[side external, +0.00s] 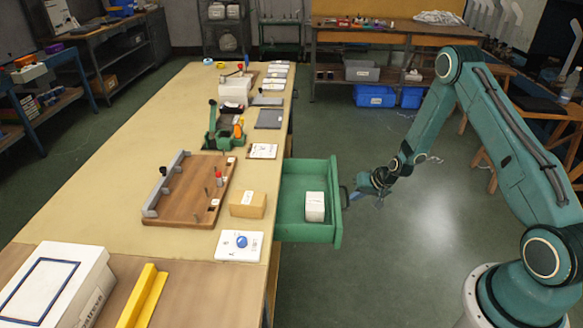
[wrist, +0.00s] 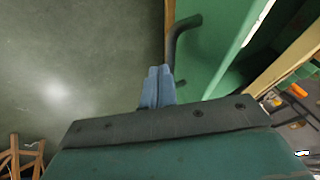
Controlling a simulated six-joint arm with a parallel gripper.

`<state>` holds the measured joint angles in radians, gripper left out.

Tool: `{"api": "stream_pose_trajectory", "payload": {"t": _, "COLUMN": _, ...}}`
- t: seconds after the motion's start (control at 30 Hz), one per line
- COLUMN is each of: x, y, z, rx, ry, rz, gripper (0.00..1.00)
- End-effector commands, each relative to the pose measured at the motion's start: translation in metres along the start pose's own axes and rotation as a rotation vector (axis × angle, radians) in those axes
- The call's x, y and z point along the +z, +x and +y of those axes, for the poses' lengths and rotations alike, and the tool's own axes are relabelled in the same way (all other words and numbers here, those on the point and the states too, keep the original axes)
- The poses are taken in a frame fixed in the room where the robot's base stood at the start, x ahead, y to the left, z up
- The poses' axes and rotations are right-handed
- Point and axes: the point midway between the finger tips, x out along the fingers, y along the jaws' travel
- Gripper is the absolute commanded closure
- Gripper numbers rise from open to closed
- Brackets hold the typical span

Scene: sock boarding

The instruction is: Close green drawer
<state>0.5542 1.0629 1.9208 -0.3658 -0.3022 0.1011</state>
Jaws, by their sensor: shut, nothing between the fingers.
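The green drawer (side external: 292,207) stands open, pulled out from the right side of the workbench. A white box (side external: 315,206) lies inside it. A dark handle (side external: 344,197) is on the drawer's outer front, and the handle also shows in the wrist view (wrist: 175,45). My gripper (side external: 356,195) is at the handle on the outer side of the drawer front. In the wrist view my gripper's blue fingers (wrist: 158,78) are together with nothing between them, right beside the handle. I cannot tell whether they touch it. The drawer front shows green in the wrist view (wrist: 215,40).
The workbench top (side external: 130,235) holds a wooden fixture board (side external: 190,195), a cardboard box (side external: 247,204), a white card with a blue knob (side external: 239,246) and a green device (side external: 222,130). The floor (side external: 430,230) right of the drawer is open.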

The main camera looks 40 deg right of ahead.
Motion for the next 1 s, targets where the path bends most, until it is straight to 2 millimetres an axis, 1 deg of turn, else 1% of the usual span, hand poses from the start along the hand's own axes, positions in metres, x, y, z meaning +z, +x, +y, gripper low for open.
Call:
{"api": "stream_pose_trajectory", "payload": {"t": 0.27, "x": 0.0, "y": 0.0, "z": -0.001, "rx": 0.0, "ry": -0.001, "rz": 0.0, "gripper": 1.0}}
{"api": "stream_pose_trajectory", "payload": {"t": 0.47, "x": 0.0, "y": 0.005, "z": -0.011, "rx": -0.002, "ry": -0.003, "rz": 0.0, "gripper": 1.0}}
{"api": "stream_pose_trajectory", "payload": {"t": 0.57, "x": 0.0, "y": 0.01, "z": -0.022, "rx": -0.003, "ry": -0.004, "rz": -0.001, "gripper": 1.0}}
{"api": "stream_pose_trajectory", "payload": {"t": 0.67, "x": 0.0, "y": 0.018, "z": -0.038, "rx": -0.003, "ry": -0.005, "rz": -0.001, "gripper": 1.0}}
{"api": "stream_pose_trajectory", "payload": {"t": 0.87, "x": 0.0, "y": 0.037, "z": -0.078, "rx": -0.005, "ry": -0.008, "rz": 0.0, "gripper": 1.0}}
{"api": "stream_pose_trajectory", "payload": {"t": 1.0, "x": -0.001, "y": 0.052, "z": -0.11, "rx": -0.005, "ry": -0.007, "rz": 0.0, "gripper": 1.0}}
